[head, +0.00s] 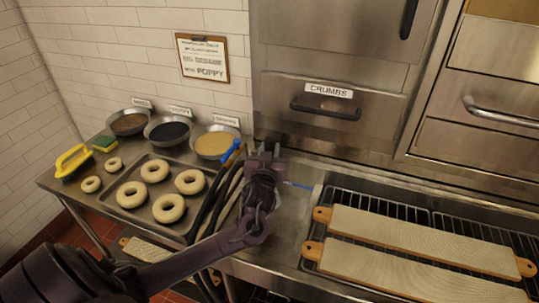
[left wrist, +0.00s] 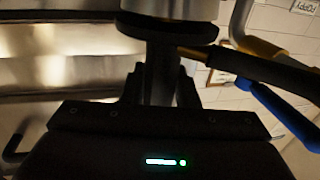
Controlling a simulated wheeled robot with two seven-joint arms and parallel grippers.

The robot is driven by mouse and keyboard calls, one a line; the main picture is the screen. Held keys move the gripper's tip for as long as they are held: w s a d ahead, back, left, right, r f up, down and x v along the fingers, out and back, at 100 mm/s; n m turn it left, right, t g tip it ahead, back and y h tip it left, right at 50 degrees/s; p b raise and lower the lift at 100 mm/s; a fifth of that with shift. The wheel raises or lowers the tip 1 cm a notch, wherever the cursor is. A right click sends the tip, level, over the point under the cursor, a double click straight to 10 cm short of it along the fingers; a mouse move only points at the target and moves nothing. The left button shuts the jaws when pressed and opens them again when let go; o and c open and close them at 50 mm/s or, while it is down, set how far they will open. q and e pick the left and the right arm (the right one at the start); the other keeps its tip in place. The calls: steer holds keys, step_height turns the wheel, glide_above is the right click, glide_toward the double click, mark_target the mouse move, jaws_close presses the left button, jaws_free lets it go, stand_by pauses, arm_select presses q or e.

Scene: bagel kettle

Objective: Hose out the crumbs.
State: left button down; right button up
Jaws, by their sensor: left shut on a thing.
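The steel crumbs drawer (head: 330,108), with a dark bar handle and a "CRUMBS" label (head: 328,90), is shut in the cabinet front. My left gripper (head: 264,154) is in front of the cabinet, left of and below the drawer handle. It is shut on the hose sprayer, whose blue lever (head: 232,152) sticks out on its left. In the left wrist view the lever (left wrist: 280,112) and a dark pipe show at the right, and the jaws partly hide the sprayer. Black hose (head: 215,203) hangs over the counter below it. No crumbs are visible. My right gripper is out of view.
A tray (head: 148,221) of bagels and several topping bowls (head: 168,131) stand left of my arm. A yellow-handled tool (head: 72,160) and a sponge (head: 104,143) lie at far left. Long boards (head: 420,240) rest over a rack at right.

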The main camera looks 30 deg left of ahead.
arm_select(q)
step_height(320, 180, up, 10)
steer(key=shift+r+b, duration=0.1)
steer(key=shift+b, duration=0.45)
steer(key=shift+r+p, duration=0.65)
steer(key=shift+r, duration=0.1)
steer(key=shift+f, duration=0.1)
